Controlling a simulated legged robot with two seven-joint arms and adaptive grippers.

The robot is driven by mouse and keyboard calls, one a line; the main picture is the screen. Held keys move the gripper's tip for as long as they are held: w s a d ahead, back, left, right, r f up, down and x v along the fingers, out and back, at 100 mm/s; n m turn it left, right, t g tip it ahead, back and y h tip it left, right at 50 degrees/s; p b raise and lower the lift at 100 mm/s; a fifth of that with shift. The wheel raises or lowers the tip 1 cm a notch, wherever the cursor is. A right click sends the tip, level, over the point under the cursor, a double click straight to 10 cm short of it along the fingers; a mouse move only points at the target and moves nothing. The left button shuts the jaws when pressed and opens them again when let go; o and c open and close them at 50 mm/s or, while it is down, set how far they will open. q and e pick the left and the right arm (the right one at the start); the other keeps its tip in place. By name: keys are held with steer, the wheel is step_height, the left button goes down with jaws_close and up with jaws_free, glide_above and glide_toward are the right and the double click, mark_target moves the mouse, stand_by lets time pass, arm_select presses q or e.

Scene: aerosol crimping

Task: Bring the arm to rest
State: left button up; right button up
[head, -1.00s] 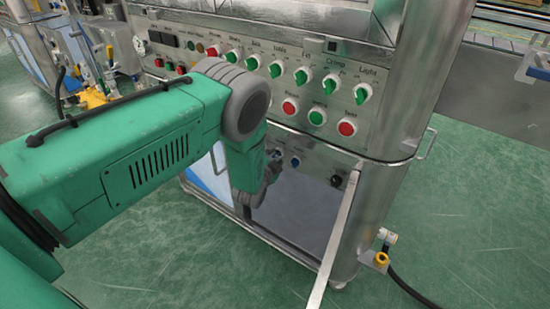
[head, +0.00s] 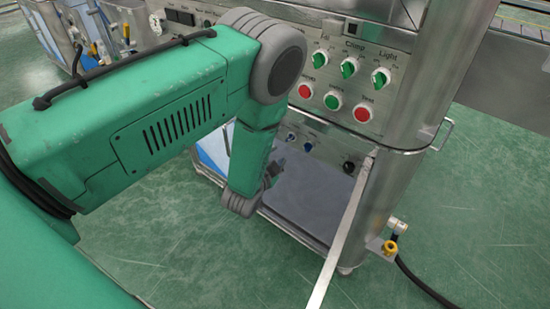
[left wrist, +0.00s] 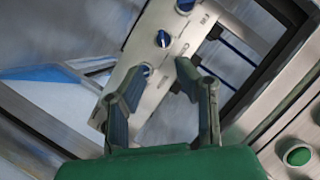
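My left arm comes in from the left in the head view, with its wrist hanging down before the metal machine. My left gripper (head: 273,174) shows small and dark there, in front of the lower panel. In the left wrist view its two fingers (left wrist: 148,88) stand apart with nothing between them, so it is open and empty. Beyond them is a pale metal panel (left wrist: 150,75) with blue knobs (left wrist: 163,39). I cannot tell whether a finger touches it. My right gripper is not in view.
The control panel (head: 398,85) carries green switches (head: 349,68) and red buttons (head: 362,114); my arm covers part of it. A metal bar (head: 342,232) slants down in front of the machine. A handle (head: 443,133) and a yellow fitting (head: 389,248) project at right. Green floor (head: 480,240) is open at right.

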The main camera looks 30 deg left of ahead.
arm_select(q)
steer(key=shift+s+r, duration=0.1)
steer(key=shift+s, duration=0.3)
steer(key=s+d+r+n+g+h+p, duration=0.1)
steer(key=s+n+g+p, duration=0.2)
steer(key=s, duration=1.4)
steer(key=s+d+r+n+g+h+p, duration=0.1)
steer(key=s+n+g+p, duration=0.3)
steer(key=s+g, duration=0.7)
steer(key=s+d+p, duration=0.1)
steer(key=s+p, duration=0.1)
steer(key=s, duration=0.5)
steer(key=shift+r+p, duration=0.25)
steer(key=shift+p, duration=0.05)
steer(key=shift+w, duration=0.1)
stand_by(1.4)
